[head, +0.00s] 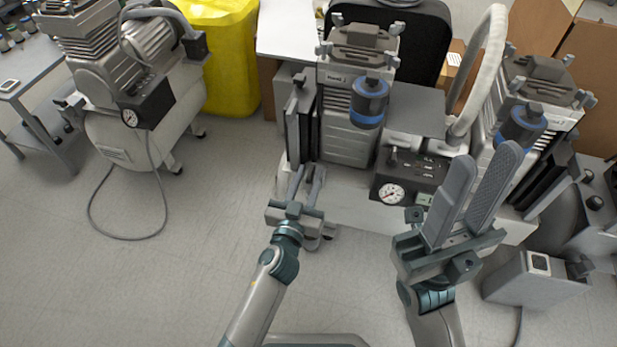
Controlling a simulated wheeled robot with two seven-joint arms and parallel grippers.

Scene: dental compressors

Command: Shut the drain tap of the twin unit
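The twin unit is the middle compressor, with a left pump head (347,135) and a right pump head (538,95) on one long white tank (348,205). Its dark control box with a round gauge (390,194) sits at the front middle. I cannot make out the drain tap. My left gripper (308,172) is at the left end of the tank, its two fingers apart with a narrow gap and nothing seen between them; its tips overlap the tank in the picture. My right gripper (486,160) is raised in front of the unit's right half, fingers apart and empty, hiding part of the tank.
Another compressor (128,85) stands at the left, its hose looping on the floor. A yellow bin (228,60) is behind it. A grey box (535,280) stands on the floor at the right. The floor at front left (150,285) is clear.

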